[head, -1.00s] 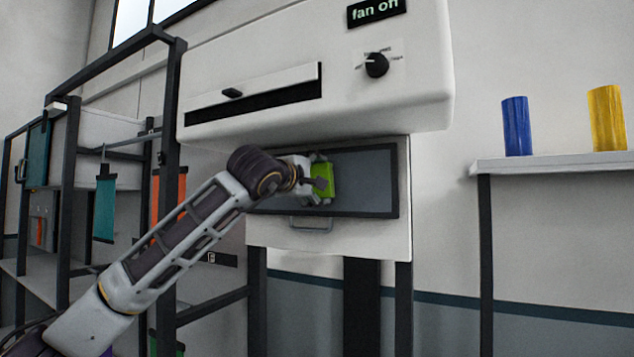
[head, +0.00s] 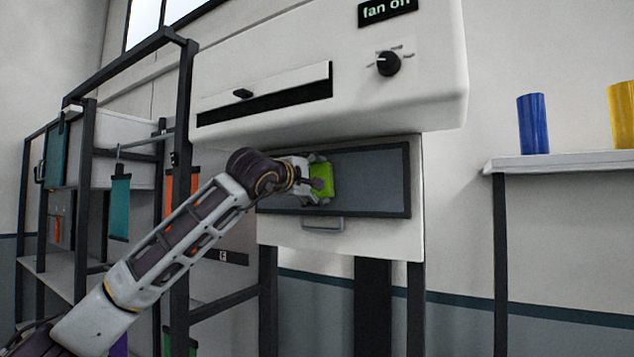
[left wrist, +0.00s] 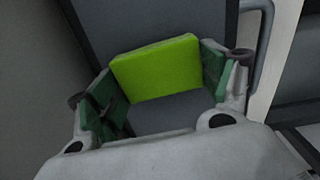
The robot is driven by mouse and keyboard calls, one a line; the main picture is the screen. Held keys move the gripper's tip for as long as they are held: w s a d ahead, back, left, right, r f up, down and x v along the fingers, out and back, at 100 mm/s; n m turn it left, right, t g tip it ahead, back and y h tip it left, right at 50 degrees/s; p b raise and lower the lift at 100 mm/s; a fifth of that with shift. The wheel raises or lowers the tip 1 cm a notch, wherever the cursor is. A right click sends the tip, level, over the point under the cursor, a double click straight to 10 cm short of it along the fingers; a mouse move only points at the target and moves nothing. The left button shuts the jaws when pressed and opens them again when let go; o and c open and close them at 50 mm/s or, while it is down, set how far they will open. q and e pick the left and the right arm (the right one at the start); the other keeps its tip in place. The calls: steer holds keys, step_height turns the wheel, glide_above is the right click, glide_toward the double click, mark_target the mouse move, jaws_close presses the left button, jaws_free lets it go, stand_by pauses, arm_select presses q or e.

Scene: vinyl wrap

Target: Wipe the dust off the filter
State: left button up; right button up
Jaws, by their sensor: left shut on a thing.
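The filter (head: 375,182) is a grey panel in a dark frame, set in the white front of the machine in the head view. It also shows in the left wrist view (left wrist: 185,18), behind the gripper. My left gripper (head: 316,184) is shut on a bright green sponge (head: 323,173) in front of the filter's left half. In the left wrist view the sponge (left wrist: 157,68) sits between the green-padded fingers. I cannot tell whether the sponge touches the panel. I cannot make out dust on the filter. My right gripper is not in view.
A handle (head: 323,224) sticks out below the filter. The machine's white hood (head: 430,75) overhangs it, with a knob (head: 388,63) and a "fan" display. A dark rack (head: 182,110) stands at left. A shelf (head: 560,162) at right holds a blue cylinder (head: 533,124) and a yellow cylinder (head: 622,115).

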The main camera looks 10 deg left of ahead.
arm_select(q)
steer(key=shift+w+a+p, duration=0.15)
steer(key=shift+w+a, duration=0.15)
steer(key=shift+a, duration=0.45)
steer(key=shift+w+a+p, duration=0.15)
steer(key=shift+w+a, duration=0.15)
steer(key=shift+a, duration=0.45)
steer(key=shift+w+a+p, duration=0.15)
steer(key=shift+w+a, duration=0.1)
steer(key=shift+a, duration=0.5)
steer(key=shift+w+a+p, duration=0.15)
steer(key=shift+w+a, duration=0.1)
steer(key=shift+a, duration=0.5)
steer(key=shift+w+a+p, duration=0.3)
steer(key=shift+a+p, duration=0.05)
steer(key=shift+a, duration=0.4)
steer(key=shift+w+a+p, duration=0.3)
steer(key=shift+a, duration=0.45)
steer(key=shift+f, duration=0.1)
